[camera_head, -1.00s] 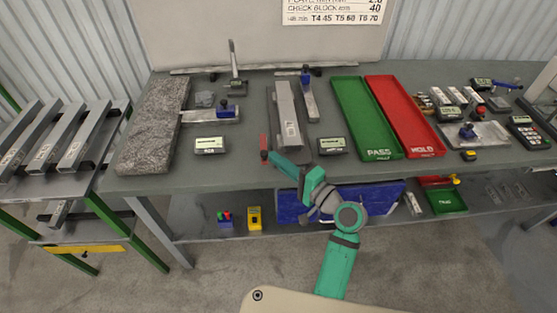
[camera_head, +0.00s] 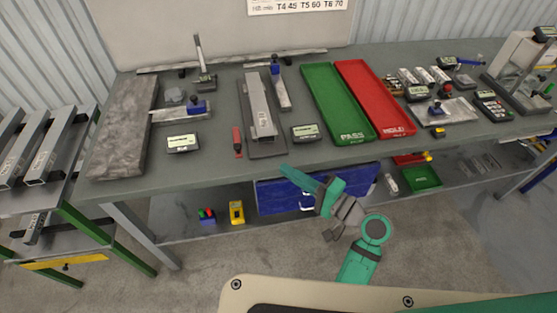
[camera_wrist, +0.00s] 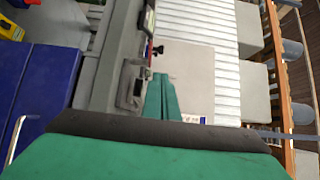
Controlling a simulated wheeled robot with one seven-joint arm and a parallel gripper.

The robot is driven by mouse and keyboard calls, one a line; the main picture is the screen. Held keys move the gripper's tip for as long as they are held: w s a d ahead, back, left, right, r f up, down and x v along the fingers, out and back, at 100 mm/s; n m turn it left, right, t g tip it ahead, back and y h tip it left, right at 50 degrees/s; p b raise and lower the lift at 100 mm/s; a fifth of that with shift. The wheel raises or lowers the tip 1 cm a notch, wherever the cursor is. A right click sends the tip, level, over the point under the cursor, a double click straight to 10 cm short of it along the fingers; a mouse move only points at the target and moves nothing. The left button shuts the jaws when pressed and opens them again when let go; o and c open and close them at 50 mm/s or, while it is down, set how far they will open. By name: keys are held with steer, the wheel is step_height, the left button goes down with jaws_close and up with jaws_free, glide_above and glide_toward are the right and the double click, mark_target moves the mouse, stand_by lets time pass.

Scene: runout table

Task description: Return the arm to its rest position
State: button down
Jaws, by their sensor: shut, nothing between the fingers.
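My arm and its teal gripper (camera_head: 287,170) show in the head view, just in front of the bench's front edge and overlapping the blue bin on the lower shelf. The fingers are together and hold nothing. In the wrist view the shut fingers (camera_wrist: 160,85) point away from the camera, with the bench edge and things on the bench beyond them. The arm is bent, with its elbow low and in front of the bench.
The grey bench (camera_head: 215,165) carries a granite slab (camera_head: 125,130), a green PASS tray (camera_head: 335,105), a red tray (camera_head: 372,100) and a red marker (camera_head: 237,140). The blue bin (camera_head: 270,198) sits on the lower shelf. A rack with metal bars (camera_head: 55,150) stands left. Floor in front is clear.

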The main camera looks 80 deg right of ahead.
steer(key=shift+s+a, duration=0.1)
steer(key=shift+a, duration=0.05)
steer(key=w+a+f+n+g+y, duration=0.15)
steer(key=w+a+f, duration=0.45)
steer(key=w+f, duration=0.6)
steer(key=w+a+f+n+g, duration=0.1)
steer(key=w+a+f+n, duration=0.15)
steer(key=a, duration=0.25)
steer(key=w+a+f+n+y, duration=0.1)
steer(key=w+a+f, duration=0.1)
steer(key=a+f, duration=0.15)
steer(key=w+a+f+n+g, duration=0.1)
steer(key=w+a+f+n, duration=0.15)
steer(key=a, duration=0.35)
steer(key=s+a+r+n+t+y, duration=0.1)
steer(key=s+a+r+n+y, duration=0.1)
steer(key=a+n, duration=0.3)
steer(key=s+a+r+n+t+y, duration=0.1)
steer(key=s+a+r+n+y, duration=0.2)
steer(key=a, duration=1)
steer(key=s+a+r+n+t+y, duration=0.2)
steer(key=s+a+n, duration=0.1)
steer(key=a+n, duration=0.6)
steer(key=shift+s+r, duration=0.15)
steer(key=shift+r, duration=0.2)
